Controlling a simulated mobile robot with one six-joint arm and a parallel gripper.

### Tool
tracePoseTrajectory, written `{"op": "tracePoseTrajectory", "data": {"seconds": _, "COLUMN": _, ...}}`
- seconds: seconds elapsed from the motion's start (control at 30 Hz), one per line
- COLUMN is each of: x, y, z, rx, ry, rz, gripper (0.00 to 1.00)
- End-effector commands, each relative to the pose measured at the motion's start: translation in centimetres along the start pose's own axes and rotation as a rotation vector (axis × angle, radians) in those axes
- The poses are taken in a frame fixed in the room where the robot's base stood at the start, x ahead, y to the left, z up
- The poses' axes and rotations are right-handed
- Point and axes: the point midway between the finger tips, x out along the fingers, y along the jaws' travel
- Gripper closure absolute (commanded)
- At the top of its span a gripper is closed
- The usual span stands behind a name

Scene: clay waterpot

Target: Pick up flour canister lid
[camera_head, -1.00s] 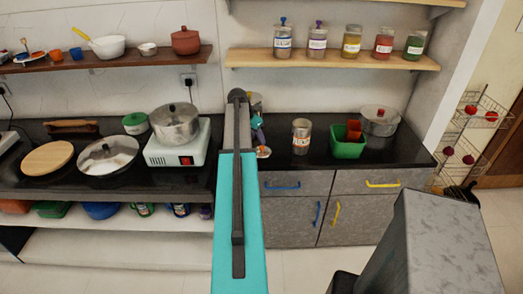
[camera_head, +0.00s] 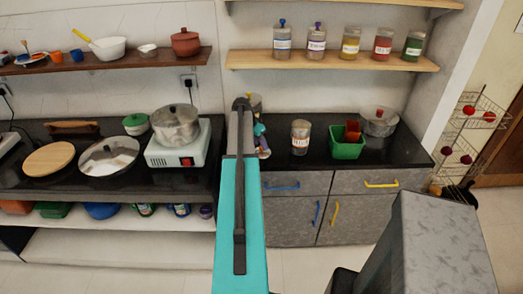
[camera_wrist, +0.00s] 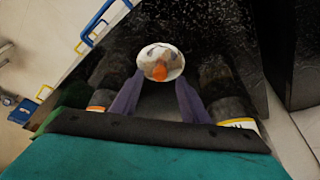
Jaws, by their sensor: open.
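In the head view, a labelled canister (camera_head: 300,138) stands upright on the counter, right of my arm. Another canister (camera_head: 256,103) is partly hidden behind the arm. I cannot read which label says flour, and no lid can be told apart clearly.
A green bin (camera_head: 347,146) and a lidded steel pot (camera_head: 379,121) stand at the right of the counter. A steel pot (camera_head: 175,123) on a white stove (camera_head: 178,152) is left of my arm.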

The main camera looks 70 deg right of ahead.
Motion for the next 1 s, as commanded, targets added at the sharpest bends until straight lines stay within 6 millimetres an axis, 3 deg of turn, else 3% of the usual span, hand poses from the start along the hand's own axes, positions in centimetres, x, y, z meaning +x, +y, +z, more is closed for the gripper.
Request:
{"op": "tracePoseTrajectory", "data": {"seconds": 0.3, "x": 2.2, "y": -0.1, "z": -0.1, "rx": 0.000, "ry": 0.001, "rz": -0.001, "gripper": 0.59}}
{"op": "tracePoseTrajectory", "data": {"seconds": 0.87, "x": 2.3, "y": -0.1, "z": 0.0, "rx": -0.001, "ry": 0.001, "rz": -0.002, "gripper": 0.59}}
{"op": "tracePoseTrajectory", "data": {"seconds": 1.0, "x": 2.3, "y": -0.1, "z": 0.1, "rx": -0.002, "ry": 0.001, "rz": -0.002, "gripper": 0.81}}
